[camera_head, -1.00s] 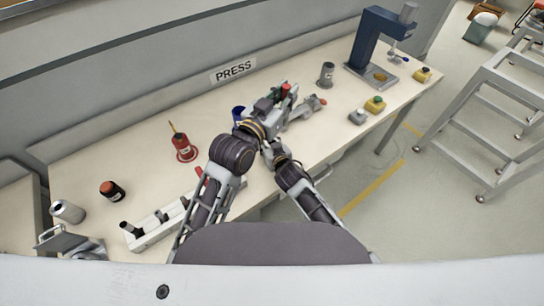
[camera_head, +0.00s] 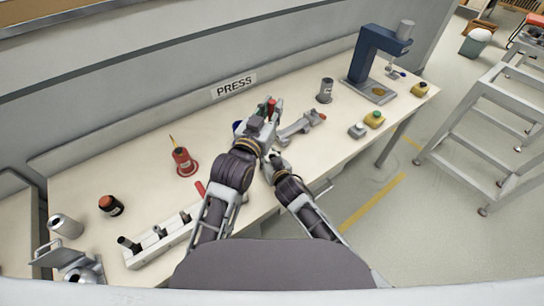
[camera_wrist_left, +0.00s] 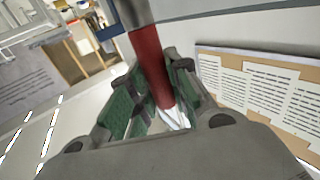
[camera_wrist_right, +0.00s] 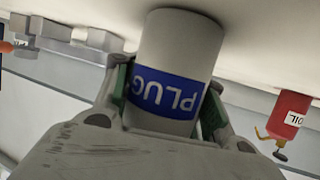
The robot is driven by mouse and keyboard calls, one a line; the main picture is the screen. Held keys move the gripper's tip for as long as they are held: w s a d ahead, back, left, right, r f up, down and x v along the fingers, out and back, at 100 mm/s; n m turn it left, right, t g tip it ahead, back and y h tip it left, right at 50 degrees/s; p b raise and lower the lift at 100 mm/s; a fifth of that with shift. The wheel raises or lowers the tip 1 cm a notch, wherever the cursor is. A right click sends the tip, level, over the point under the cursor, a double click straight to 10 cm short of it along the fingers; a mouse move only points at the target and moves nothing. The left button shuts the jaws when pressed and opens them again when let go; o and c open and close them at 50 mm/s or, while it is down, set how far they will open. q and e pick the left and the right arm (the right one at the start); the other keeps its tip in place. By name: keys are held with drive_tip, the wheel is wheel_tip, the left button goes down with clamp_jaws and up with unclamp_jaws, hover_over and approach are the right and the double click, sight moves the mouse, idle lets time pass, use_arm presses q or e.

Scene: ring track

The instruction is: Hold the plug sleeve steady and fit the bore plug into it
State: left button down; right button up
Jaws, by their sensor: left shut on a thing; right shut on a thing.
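The bore plug (camera_wrist_left: 150,65) is a red rod with a grey upper part in the left wrist view; its red part also shows in the head view (camera_head: 271,106). My left gripper (camera_wrist_left: 155,95) is shut on the red part. The plug sleeve (camera_wrist_right: 180,45) is a light grey cylinder with a blue PLUG band in the right wrist view. My right gripper (camera_wrist_right: 168,95) is shut around it. In the head view only a bit of blue (camera_head: 238,127) shows beside my left gripper; my arm hides the rest. No contact between plug and sleeve is visible.
A grey clamp-like fixture (camera_head: 298,127) with an orange tip lies right of my grippers. A red oil can (camera_head: 184,162) stands left. A white rack (camera_head: 160,243) lies near the front edge. The blue press (camera_head: 367,58) and a grey canister (camera_head: 325,90) stand at right.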

use_arm(q)
drive_tip(key=shift+f, duration=2.9)
drive_tip(key=shift+f, duration=0.1)
drive_tip(key=shift+f, duration=1.8)
use_arm(e)
drive_tip(key=shift+c, duration=0.2)
use_arm(q)
drive_tip(key=shift+f, duration=0.6)
drive_tip(key=c, duration=1.3)
unclamp_jaws()
drive_tip(key=shift+c, duration=0.2)
drive_tip(key=shift+r, duration=0.1)
